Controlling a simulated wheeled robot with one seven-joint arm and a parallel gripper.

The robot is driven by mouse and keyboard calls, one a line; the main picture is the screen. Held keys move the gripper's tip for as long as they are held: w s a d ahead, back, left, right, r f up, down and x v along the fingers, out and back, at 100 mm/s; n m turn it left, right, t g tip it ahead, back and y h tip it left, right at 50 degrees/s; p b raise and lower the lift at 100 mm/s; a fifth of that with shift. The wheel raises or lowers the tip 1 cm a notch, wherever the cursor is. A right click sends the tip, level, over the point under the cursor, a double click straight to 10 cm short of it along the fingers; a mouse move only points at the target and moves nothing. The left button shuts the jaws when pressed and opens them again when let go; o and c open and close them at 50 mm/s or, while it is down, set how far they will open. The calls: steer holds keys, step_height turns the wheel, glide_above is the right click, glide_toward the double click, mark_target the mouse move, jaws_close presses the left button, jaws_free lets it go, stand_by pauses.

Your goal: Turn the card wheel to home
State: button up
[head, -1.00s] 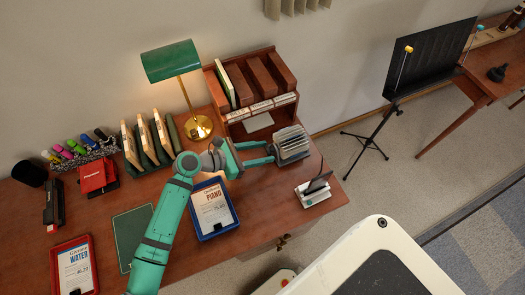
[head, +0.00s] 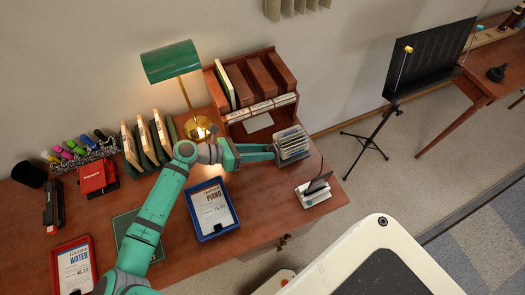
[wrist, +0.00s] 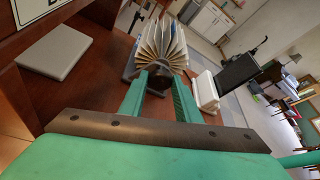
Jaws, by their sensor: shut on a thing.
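The card wheel (head: 293,142) stands near the right end of the brown desk, in front of the shelf unit. In the wrist view its cards (wrist: 163,42) fan out above a dark round knob on the near side. My gripper (head: 275,152) reaches it from the left in the head view. In the wrist view my gripper (wrist: 159,84) has its two green fingers on either side of the knob and is shut on it. The fingers partly hide the knob and the wheel's stand. I cannot make out a home mark.
A wooden shelf unit (head: 253,87) stands behind the wheel. A small device on a white base (head: 314,191) is close by at the front right. A brass lamp (head: 187,92) and a blue tray (head: 212,209) are near my arm. A grey slab (wrist: 56,51) lies left of the wheel.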

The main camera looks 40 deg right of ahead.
steer(key=n+g, duration=0.1)
steer(key=n, duration=0.1)
steer(key=n+g, duration=0.1)
steer(key=n, duration=0.1)
steer(key=shift+w+a+f, duration=0.1)
steer(key=shift+w, duration=0.1)
steer(key=shift+n+g+h, duration=0.3)
steer(key=shift+n+g, duration=0.5)
steer(key=shift+n, duration=0.3)
steer(key=o, duration=1)
